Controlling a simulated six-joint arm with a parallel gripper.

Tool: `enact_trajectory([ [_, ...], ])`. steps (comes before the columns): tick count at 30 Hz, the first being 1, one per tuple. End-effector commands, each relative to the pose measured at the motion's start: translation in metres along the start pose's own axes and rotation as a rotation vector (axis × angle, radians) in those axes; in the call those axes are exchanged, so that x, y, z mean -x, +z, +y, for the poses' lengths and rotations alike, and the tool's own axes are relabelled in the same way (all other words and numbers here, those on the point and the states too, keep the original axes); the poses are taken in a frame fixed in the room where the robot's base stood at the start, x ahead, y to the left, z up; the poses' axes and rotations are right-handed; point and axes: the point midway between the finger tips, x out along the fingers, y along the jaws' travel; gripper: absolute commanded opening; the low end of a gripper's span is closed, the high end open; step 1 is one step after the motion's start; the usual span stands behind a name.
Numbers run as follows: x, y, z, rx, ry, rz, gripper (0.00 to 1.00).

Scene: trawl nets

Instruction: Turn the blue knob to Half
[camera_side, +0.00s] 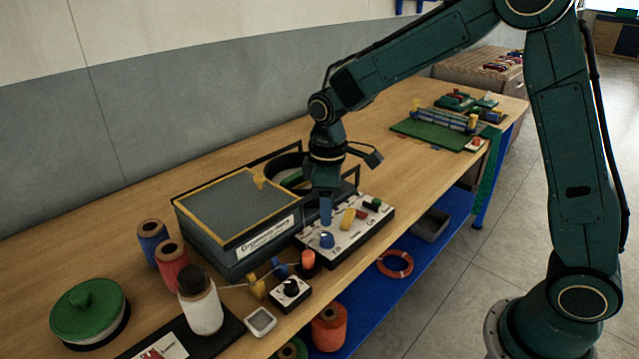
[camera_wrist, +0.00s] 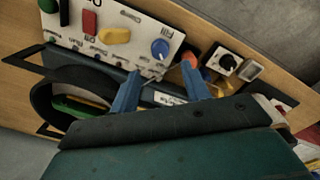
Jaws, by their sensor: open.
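The blue knob (camera_side: 326,240) sits at the near left end of a white control panel (camera_side: 344,246). In the wrist view the blue knob (camera_wrist: 160,48) shows with a white pointer line, beside small labels too blurred to read fully. My gripper (camera_side: 326,212) points down just above the panel, behind the blue knob and apart from it. In the wrist view my gripper (camera_wrist: 168,84) has its two blue fingers spread with nothing between them. The knob lies beyond the fingertips. A yellow knob (camera_wrist: 115,36) and a red switch (camera_wrist: 90,22) are beside it on the panel.
A grey box with yellow edging (camera_side: 235,212) stands left of the panel. An orange knob (camera_side: 308,260) and a small box with a black knob (camera_side: 290,292) are close in front. Spools and a white bottle (camera_side: 203,308) stand further left.

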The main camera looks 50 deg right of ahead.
Motion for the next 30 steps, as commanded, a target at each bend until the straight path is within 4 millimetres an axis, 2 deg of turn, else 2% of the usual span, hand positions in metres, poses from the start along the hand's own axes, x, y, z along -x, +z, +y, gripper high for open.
enact_trajectory([
  [1, 0.01, -0.001, 0.0, 0.0, 0.003, 0.004, 0.47],
  [6, 0.038, -0.001, 0.0, 0.0, 0.003, 0.004, 0.47],
  [12, 0.058, -0.001, 0.0, 0.0, 0.002, 0.002, 0.47],
  [18, 0.066, 0.0, 0.0, 0.0, 0.001, 0.001, 0.47],
  [30, 0.067, 0.002, -0.001, -0.003, 0.002, 0.003, 0.47],
])
